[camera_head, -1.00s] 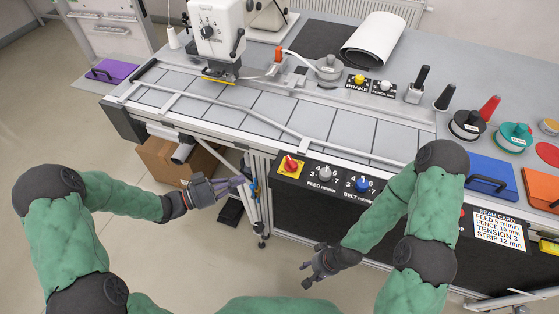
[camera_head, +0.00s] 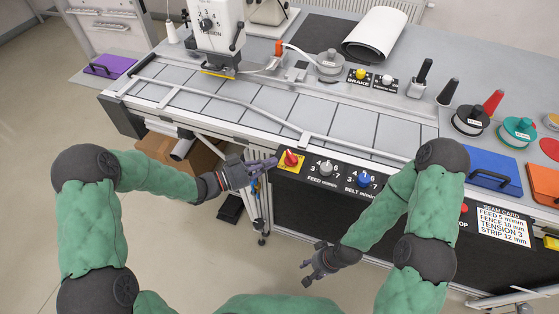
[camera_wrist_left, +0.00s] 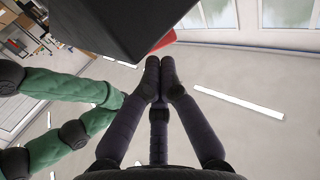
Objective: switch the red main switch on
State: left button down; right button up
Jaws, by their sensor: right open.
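The red main switch (camera_head: 291,158) is a red knob on a yellow plate (camera_head: 289,167) at the left end of the black control panel on the table front. My left gripper (camera_head: 272,164) is just left of the switch, its fingertips near the yellow plate; I cannot tell whether they touch. In the left wrist view, its fingertips (camera_wrist_left: 160,75) are together with nothing seen between them. A red edge (camera_wrist_left: 164,40) shows beyond them beside a large dark block (camera_wrist_left: 125,25). My right gripper (camera_head: 312,266) is open and empty, low in front of the table.
The feed knob (camera_head: 326,169) and blue belt knob (camera_head: 362,181) sit right of the switch. A metal pipe (camera_head: 235,108) runs along the tabletop. A cardboard box (camera_head: 165,148) is under the table. The floor before the panel is clear.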

aim_at(288, 156)
pick_arm(q)
jog(key=shift+b+x, duration=0.3)
jog(key=shift+x, duration=1.45)
jog(key=shift+w, duration=0.1)
jog(key=shift+w+r+m+g+h, duration=0.1)
jog(key=shift+m+g+h, duration=0.3)
jog(key=shift+m+g, duration=0.25)
jog(key=shift+g, duration=0.35)
jog(key=shift+w+a+m+g+h, duration=0.15)
jog(key=shift+m+g+h, duration=0.4)
jog(key=shift+g, duration=0.55)
